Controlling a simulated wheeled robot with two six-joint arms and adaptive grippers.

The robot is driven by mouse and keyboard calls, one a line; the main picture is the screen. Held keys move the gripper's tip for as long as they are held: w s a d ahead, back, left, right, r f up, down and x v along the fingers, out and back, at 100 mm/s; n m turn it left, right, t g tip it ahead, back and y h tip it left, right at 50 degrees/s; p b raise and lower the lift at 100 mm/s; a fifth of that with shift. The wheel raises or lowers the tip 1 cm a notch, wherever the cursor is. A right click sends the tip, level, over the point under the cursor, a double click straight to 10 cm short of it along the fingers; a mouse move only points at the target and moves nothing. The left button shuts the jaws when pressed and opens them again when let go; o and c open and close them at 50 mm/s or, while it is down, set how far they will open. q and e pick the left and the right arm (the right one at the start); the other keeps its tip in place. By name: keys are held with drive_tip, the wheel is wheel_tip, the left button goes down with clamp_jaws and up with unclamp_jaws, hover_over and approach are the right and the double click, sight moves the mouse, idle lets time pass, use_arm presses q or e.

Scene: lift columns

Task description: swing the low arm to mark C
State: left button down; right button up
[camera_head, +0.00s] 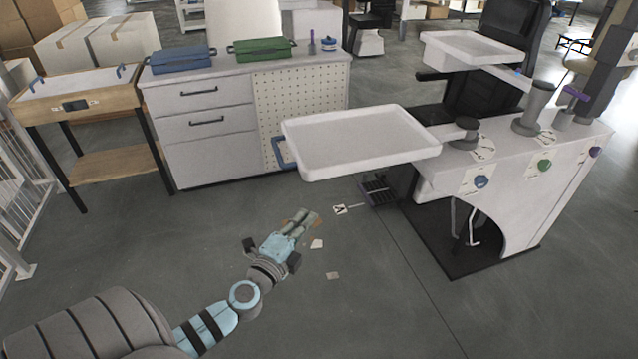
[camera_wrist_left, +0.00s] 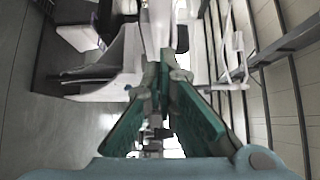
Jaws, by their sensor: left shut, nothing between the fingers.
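The low arm carries a wide white tray (camera_head: 362,150) that reaches left from a short grey pivot post (camera_head: 465,131) on a white console (camera_head: 520,165). A blue handle (camera_head: 279,154) sticks out at the tray's left end. A small marked card (camera_head: 339,209) lies on the floor below the tray; its letter is too small to read, and I cannot tell which mark is C. My left gripper (camera_head: 305,217) is shut and empty, below and apart from the tray and handle. Its fingers also show in the left wrist view (camera_wrist_left: 166,62). My right gripper is out of view.
A higher white tray (camera_head: 472,47) stands behind at right, near a black chair (camera_head: 493,75). A drawer cabinet (camera_head: 215,125) with blue and green boxes stands behind the low tray. Open floor spreads in front.

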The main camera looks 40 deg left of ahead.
use_arm(q)
drive_tip(key=w+a, duration=0.1)
drive_tip(key=w, duration=0.3)
drive_tip(key=w+a, duration=0.2)
drive_tip(key=w, duration=0.1)
drive_tip(key=w+a, duration=0.2)
drive_tip(key=w, duration=0.2)
drive_tip(key=shift+w+a+f+b, duration=0.1)
drive_tip(key=shift+w+f+b, duration=0.1)
drive_tip(key=shift+w+b, duration=0.2)
